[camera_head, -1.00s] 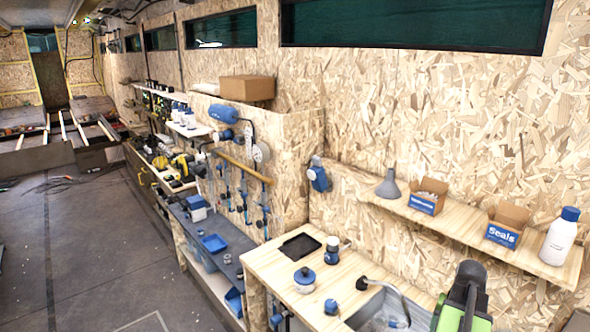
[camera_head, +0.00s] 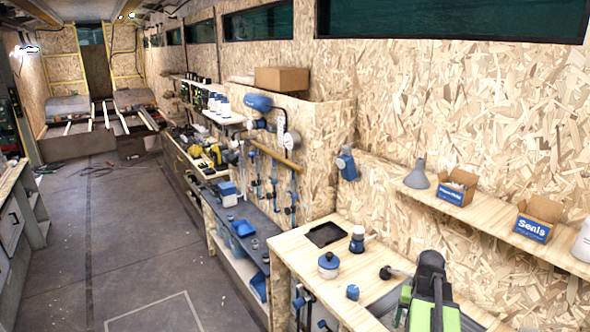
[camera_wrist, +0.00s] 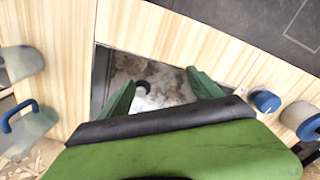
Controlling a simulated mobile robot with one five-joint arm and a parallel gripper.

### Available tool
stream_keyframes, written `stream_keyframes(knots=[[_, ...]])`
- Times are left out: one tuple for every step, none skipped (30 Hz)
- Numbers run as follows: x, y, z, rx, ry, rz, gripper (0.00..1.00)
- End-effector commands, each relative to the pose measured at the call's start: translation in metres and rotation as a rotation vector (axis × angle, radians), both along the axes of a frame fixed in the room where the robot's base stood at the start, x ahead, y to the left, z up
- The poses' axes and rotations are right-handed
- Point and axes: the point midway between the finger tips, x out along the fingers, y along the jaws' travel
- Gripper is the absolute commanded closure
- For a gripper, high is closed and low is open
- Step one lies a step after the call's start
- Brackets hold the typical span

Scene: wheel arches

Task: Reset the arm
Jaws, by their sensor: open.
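My gripper shows in the wrist view (camera_wrist: 160,88) with its two green fingers spread apart and nothing between them. It hangs over the sink (camera_wrist: 150,75), whose basin and dark drain show between and beyond the fingers. In the head view my green and black arm (camera_head: 432,300) stands at the lower right, in front of the sink and hiding most of it. The fingertips are hidden in the head view.
The wooden counter (camera_head: 285,250) holds a black tray (camera_head: 325,234), a blue-lidded jar (camera_head: 328,265) and a small blue cap (camera_head: 352,292). A shelf (camera_head: 490,222) with a grey funnel (camera_head: 417,176) and boxes runs along the wall.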

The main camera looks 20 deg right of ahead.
Motion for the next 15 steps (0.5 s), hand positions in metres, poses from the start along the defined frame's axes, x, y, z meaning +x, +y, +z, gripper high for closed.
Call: stream_keyframes(knots=[[0.017,0.026,-0.011,0.0,0.0,0.055,0.26],[0.027,0.042,-0.015,0.0,0.0,0.089,0.26],[0.04,0.067,-0.02,0.0,0.0,0.138,0.26],[0.05,0.088,-0.025,0.0,0.0,0.18,0.26],[0.06,0.111,-0.03,0.0,0.0,0.227,0.26],[0.072,0.144,-0.037,0.0,0.0,0.29,0.26],[0.079,0.169,-0.042,0.0,0.0,0.339,0.26],[0.085,0.194,-0.047,0.001,0.0,0.386,0.26],[0.09,0.226,-0.052,0.001,0.0,0.446,0.26],[0.093,0.248,-0.056,0.001,0.0,0.489,0.26],[0.094,0.269,-0.059,0.001,0.0,0.528,0.26],[0.095,0.294,-0.063,0.001,0.0,0.576,0.26],[0.095,0.31,-0.065,0.001,0.001,0.607,0.26],[0.094,0.324,-0.067,0.0,0.0,0.635,0.26],[0.092,0.339,-0.069,0.0,0.0,0.665,0.26]])
